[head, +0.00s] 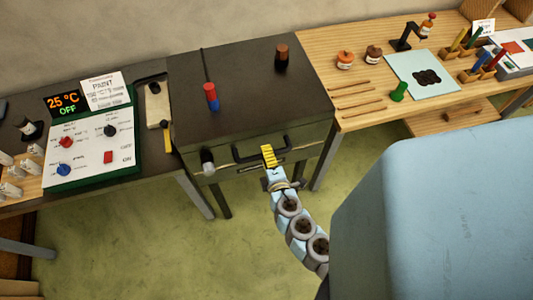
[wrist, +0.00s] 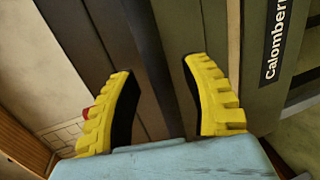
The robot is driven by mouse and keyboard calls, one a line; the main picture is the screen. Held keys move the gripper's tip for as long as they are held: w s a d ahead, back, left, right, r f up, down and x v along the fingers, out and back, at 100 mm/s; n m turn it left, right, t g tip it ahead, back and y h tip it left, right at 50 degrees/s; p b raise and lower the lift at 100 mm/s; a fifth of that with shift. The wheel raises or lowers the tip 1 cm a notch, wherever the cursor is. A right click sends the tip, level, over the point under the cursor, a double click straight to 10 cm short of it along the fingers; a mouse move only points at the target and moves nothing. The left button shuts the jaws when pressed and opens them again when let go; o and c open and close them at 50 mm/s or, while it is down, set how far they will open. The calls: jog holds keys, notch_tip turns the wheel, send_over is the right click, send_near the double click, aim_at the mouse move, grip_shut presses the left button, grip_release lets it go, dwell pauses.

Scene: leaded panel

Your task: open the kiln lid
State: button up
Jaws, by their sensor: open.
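The kiln (head: 232,180) is a dark grey-green box standing between the two benches in the head view. Its flat dark lid (head: 245,95) is down. A black bar handle (head: 241,158) runs along the front edge. My gripper (head: 269,156) is at the right part of this handle, with its yellow fingers over the kiln's front. In the wrist view the two yellow fingers (wrist: 163,108) are apart, with a dark strip running between them. I cannot tell if that strip is the handle or the lid edge, or whether the fingers touch it.
A red-and-blue piece (head: 211,97) and a dark brown knob-like piece (head: 282,58) stand on the kiln top. A control box (head: 88,150) reading 25 °C OFF is at the left. The wooden bench (head: 350,115) at the right holds rods, jars and tools.

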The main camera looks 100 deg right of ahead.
jog(key=shift+d, duration=0.25)
jog(key=shift+c, duration=0.2)
grip_shut()
